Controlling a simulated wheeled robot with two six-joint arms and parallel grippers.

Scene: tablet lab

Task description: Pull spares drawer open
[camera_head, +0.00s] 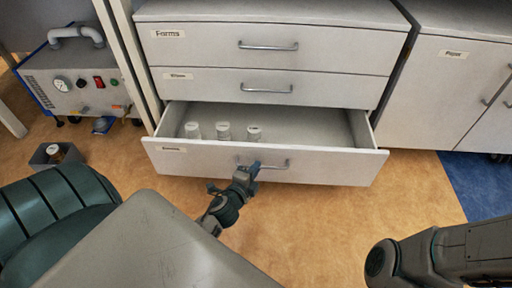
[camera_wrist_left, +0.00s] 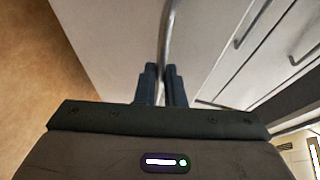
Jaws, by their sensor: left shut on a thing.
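The spares drawer (camera_head: 320,167) is the lowest drawer of the grey cabinet (camera_head: 270,10). It stands pulled out, and its inside shows. Several small white-lidded containers (camera_head: 223,131) stand in its left part; the right part looks empty. My left gripper (camera_head: 248,170) is shut on the drawer's bar handle (camera_head: 275,165), at the handle's left part. In the left wrist view, the two fingers (camera_wrist_left: 161,82) close around the metal bar (camera_wrist_left: 166,45). My right arm shows at the lower right of the head view, but its gripper is out of view.
Two closed drawers, one labelled Forms (camera_head: 200,42), sit above. A closed cupboard (camera_head: 450,90) stands at right. A machine with a gauge (camera_head: 75,85) and a small dark bin (camera_head: 56,155) are at left. Tan floor (camera_head: 300,220) is clear before the drawer.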

